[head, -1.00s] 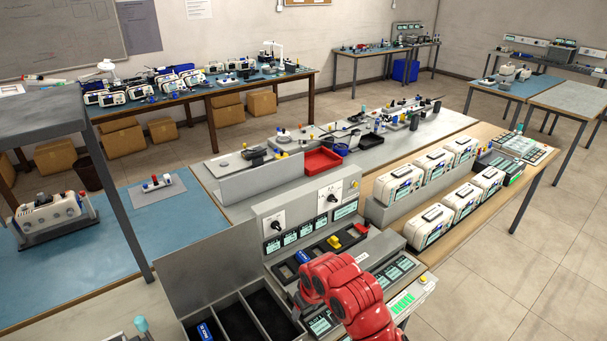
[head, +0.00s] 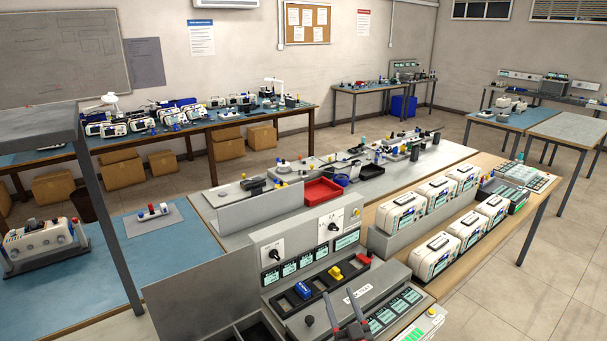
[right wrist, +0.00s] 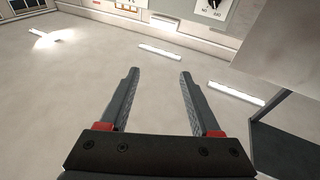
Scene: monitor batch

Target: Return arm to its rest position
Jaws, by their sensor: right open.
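My right gripper (head: 341,302) shows at the bottom edge of the head view, its dark fingers in front of the grey test station (head: 290,240). In the right wrist view its two grey fingers (right wrist: 159,73) stand apart with nothing between them, so it is open and empty. The rest of my right arm is below the head view's frame. My left gripper is in neither current view.
The station has a dial panel, small screens and a slot row holding a blue block (head: 302,290) and a yellow block (head: 335,272). White monitors (head: 437,257) stand in rows to the right. A red tray (head: 322,190) lies behind. Floor at right is clear.

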